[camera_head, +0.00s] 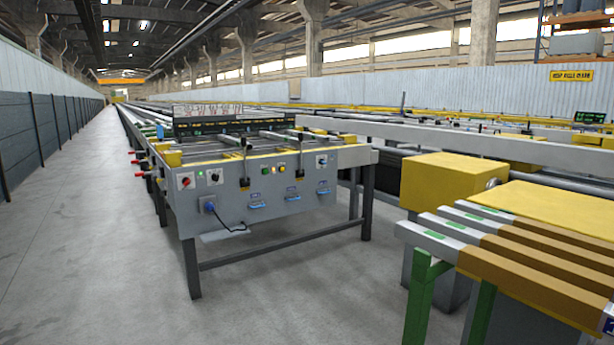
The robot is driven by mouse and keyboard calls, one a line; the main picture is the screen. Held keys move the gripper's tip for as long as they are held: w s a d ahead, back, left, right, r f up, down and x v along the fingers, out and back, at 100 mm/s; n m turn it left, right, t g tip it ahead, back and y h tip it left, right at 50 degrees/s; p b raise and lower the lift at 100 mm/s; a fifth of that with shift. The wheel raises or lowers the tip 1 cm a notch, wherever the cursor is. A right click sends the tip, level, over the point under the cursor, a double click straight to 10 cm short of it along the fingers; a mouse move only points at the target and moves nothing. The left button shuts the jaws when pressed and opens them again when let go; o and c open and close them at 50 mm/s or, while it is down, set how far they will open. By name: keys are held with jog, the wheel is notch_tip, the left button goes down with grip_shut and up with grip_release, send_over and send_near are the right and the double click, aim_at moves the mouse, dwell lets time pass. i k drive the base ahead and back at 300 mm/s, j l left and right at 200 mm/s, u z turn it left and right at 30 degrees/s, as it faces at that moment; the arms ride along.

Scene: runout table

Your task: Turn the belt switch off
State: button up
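The runout table (250,213) stands left of the middle, with a grey front panel on dark legs. The panel carries several controls. At its left end is a red round knob on a light plate (186,182), and beside it a dark knob on a white plate (215,177). Near its right end is a rotary switch on a white plate (321,160). Labels are too small to read, so I cannot tell which one is the belt switch, or its position. A green and an amber lamp (282,169) sit mid-panel. My gripper is not in view.
Two dark levers (299,165) stand up from the panel. A blue plug with a black cable (210,208) hangs at its lower left. A yellow box (447,182) and a rack of brown-wrapped bars (535,270) stand at right. The floor (85,260) in front and left is clear.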

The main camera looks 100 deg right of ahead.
aim_at(186, 182)
jog(key=z, duration=3.25)
